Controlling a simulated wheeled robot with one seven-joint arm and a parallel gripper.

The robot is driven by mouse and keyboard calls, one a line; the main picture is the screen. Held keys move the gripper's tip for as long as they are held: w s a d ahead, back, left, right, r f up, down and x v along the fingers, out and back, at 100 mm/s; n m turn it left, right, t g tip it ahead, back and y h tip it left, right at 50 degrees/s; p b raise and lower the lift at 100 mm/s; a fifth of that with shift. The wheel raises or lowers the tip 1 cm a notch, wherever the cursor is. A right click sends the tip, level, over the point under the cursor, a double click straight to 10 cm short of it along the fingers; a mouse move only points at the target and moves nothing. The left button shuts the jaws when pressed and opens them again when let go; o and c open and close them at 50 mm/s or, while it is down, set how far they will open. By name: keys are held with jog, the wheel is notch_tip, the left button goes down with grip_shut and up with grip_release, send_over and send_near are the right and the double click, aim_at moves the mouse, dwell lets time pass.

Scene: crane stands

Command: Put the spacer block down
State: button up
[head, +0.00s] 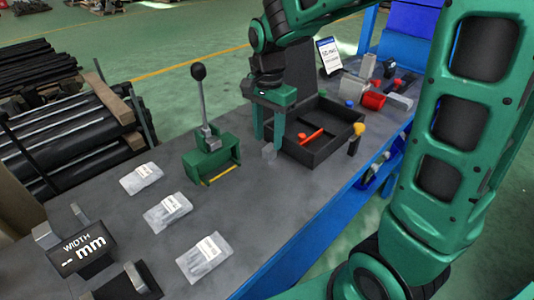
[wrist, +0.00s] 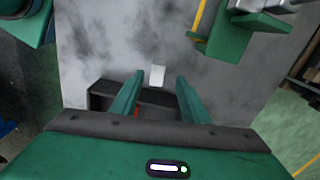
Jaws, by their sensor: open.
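The spacer block appears to be the small light grey block (head: 269,152) on the grey bench, just left of the black tray in the head view. In the wrist view the block (wrist: 157,75) shows between the fingertips, with a gap on each side. My gripper (head: 268,143) is open and points down, with its fingertips just above or around the block. The wrist view shows both green fingers (wrist: 159,78) spread apart with nothing held. I cannot tell the exact height of the fingertips over the bench.
The black tray (head: 325,150) beside the gripper holds a red-orange item (head: 311,136). A green lever press (head: 211,155) stands to the left. Three labelled bags (head: 167,212) lie nearer, by a "WIDTH mm" display (head: 82,245).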

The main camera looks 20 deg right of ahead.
aim_at(269, 147)
jog(key=f, duration=0.5)
jog(key=shift+s+d, duration=0.15)
jog(key=shift+s, duration=0.05)
jog(key=shift+c, duration=0.2)
jog(key=shift+r, duration=0.1)
grip_shut()
